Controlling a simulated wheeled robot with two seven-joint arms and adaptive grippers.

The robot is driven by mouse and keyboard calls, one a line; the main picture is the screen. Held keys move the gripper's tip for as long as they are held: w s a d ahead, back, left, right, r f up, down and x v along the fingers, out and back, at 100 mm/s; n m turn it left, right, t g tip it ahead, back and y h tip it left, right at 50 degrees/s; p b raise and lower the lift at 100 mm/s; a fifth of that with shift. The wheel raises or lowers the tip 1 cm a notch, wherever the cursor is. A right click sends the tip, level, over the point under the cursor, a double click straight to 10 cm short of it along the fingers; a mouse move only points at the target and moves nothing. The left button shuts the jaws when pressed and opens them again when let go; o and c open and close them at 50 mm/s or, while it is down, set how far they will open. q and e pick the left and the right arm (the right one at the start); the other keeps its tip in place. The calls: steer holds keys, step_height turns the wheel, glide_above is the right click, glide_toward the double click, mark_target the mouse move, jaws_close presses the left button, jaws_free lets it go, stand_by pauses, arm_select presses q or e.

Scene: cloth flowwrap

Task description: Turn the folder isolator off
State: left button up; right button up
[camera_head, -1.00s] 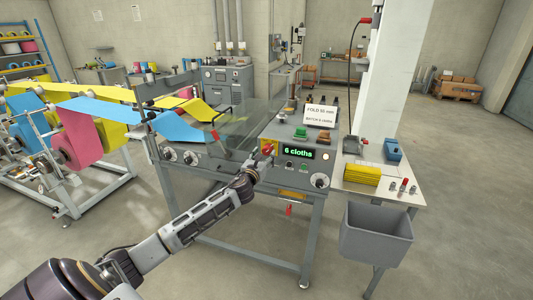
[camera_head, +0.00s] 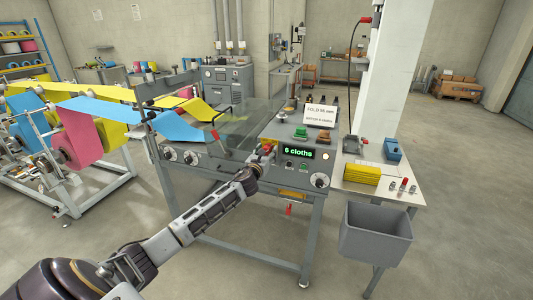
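The folder machine (camera_head: 300,168) stands in the middle with a grey front panel. A small red switch handle (camera_head: 267,148) on a yellow plate sits at the panel's left part; it looks like the isolator. My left gripper (camera_head: 260,160) is at this red handle, partly covering it and the plate. Its fingers are small and dark, so I cannot tell whether they are shut on the handle or just beside it. The handle's exact angle is also unclear. A green-lit display (camera_head: 299,153) right of it reads "6 cloths". My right gripper is not in view.
A sign (camera_head: 321,114) and green (camera_head: 300,134) and orange (camera_head: 323,140) buttons are on the machine top. A clear guard (camera_head: 240,120) rises behind the gripper. Right are a side table (camera_head: 385,190) with yellow cloths (camera_head: 362,174) and a grey bin (camera_head: 376,235).

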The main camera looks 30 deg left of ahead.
arm_select(q)
steer(key=c, duration=0.8)
steer(key=shift+c, duration=0.2)
steer(key=shift+n, duration=0.4)
steer(key=n, duration=0.8)
steer(key=shift+d+r+p, duration=0.1)
steer(key=shift+d+p, duration=0.05)
steer(key=shift+p, duration=0.2)
steer(key=n, duration=0.9)
steer(key=shift+r+p, duration=0.15)
steer(key=shift+p, duration=0.15)
steer(key=shift+n, duration=0.3)
